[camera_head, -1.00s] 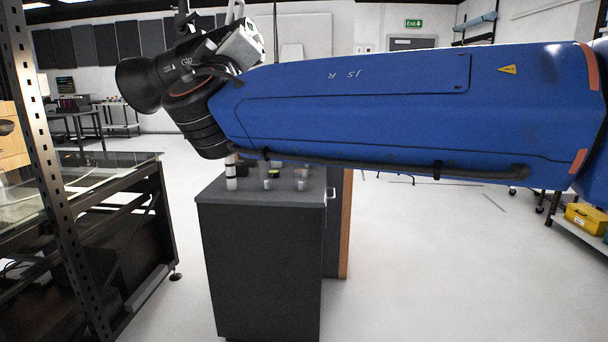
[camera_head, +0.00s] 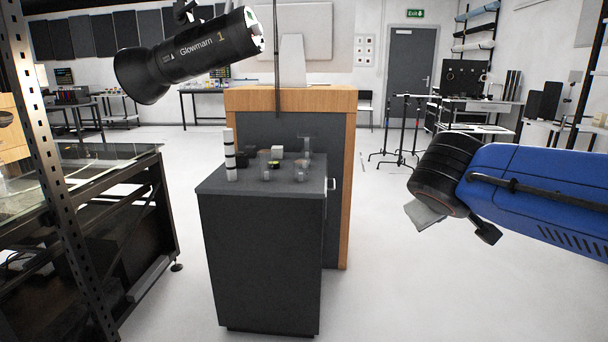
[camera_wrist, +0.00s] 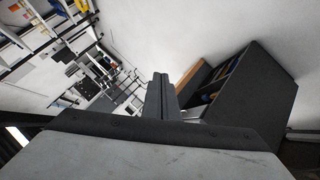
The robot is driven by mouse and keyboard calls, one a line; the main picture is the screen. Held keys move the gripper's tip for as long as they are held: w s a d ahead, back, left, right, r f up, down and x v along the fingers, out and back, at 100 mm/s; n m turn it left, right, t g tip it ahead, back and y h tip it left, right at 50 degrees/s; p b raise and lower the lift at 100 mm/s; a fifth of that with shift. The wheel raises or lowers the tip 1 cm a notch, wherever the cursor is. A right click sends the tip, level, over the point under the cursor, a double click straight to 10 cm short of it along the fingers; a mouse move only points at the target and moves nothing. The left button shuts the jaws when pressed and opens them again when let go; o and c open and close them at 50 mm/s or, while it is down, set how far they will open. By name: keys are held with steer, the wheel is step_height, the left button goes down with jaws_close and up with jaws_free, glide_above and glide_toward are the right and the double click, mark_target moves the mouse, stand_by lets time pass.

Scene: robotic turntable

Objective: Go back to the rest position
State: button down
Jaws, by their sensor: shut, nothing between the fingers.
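My gripper (camera_wrist: 160,96) shows in the middle of the wrist view, with its two dark fingers together and nothing between them. The wrist view is tilted, with the floor and a dark cabinet beyond the fingers. In the head view my blue arm reaches in from the right edge, and its dark wrist end is over open floor, right of the cabinets. The fingers cannot be made out clearly in the head view.
A dark cabinet (camera_head: 262,260) holds clear cups (camera_head: 300,170) and a black-and-white striped post (camera_head: 230,155). A wood-edged cabinet (camera_head: 345,180) stands behind it. A black studio lamp (camera_head: 185,55) hangs upper left. A metal rack post (camera_head: 45,150) stands left.

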steer(key=s+f+m+g+y, duration=0.3)
steer(key=s+f+g+y, duration=0.1)
steer(key=s+f, duration=1.4)
steer(key=shift+d+f+y, duration=0.25)
steer(key=shift+d+y, duration=0.1)
steer(key=shift+y, duration=0.25)
steer(key=shift+s, duration=0.1)
stand_by(0.4)
